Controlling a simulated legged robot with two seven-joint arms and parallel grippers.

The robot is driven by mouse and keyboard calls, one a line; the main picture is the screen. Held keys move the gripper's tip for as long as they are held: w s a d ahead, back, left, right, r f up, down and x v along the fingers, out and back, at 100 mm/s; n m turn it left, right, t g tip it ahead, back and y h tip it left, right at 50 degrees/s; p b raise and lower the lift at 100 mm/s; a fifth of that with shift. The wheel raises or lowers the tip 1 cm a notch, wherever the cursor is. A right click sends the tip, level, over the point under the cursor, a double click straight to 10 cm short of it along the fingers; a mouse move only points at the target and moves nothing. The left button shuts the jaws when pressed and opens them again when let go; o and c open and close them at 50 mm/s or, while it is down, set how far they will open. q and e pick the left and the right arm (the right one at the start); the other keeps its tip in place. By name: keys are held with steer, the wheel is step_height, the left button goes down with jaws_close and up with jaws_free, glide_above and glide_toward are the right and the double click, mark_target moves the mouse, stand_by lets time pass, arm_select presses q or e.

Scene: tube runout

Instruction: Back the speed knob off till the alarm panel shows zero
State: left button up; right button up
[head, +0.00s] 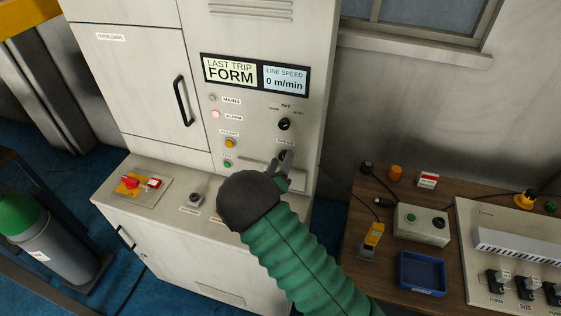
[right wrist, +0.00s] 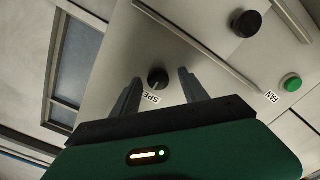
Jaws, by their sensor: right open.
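The speed knob (right wrist: 157,78) is a round black knob on the cabinet's front, beside a partly covered label reading "SPE". In the right wrist view my right gripper (right wrist: 161,76) is open, with one finger on each side of the knob and gaps between. In the head view my right gripper (head: 287,158) reaches the panel at the "SPEED" label and mostly hides the knob. The display panel (head: 255,74) reads "LAST TRIP FORM" and "LINE SPEED 0 m/min". The alarm lamp (head: 215,114) looks lit pinkish red. My left gripper is out of view.
A black selector knob (head: 284,124) sits above the speed knob. A yellow button (head: 230,143) and a green button (head: 227,164) are to its left. The ledge holds a red emergency stop (head: 131,181). A wooden bench (head: 376,288) with control boxes stands at right.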

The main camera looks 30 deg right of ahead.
steer(key=p+v, duration=0.1)
steer(key=v, duration=0.5)
stand_by(0.3)
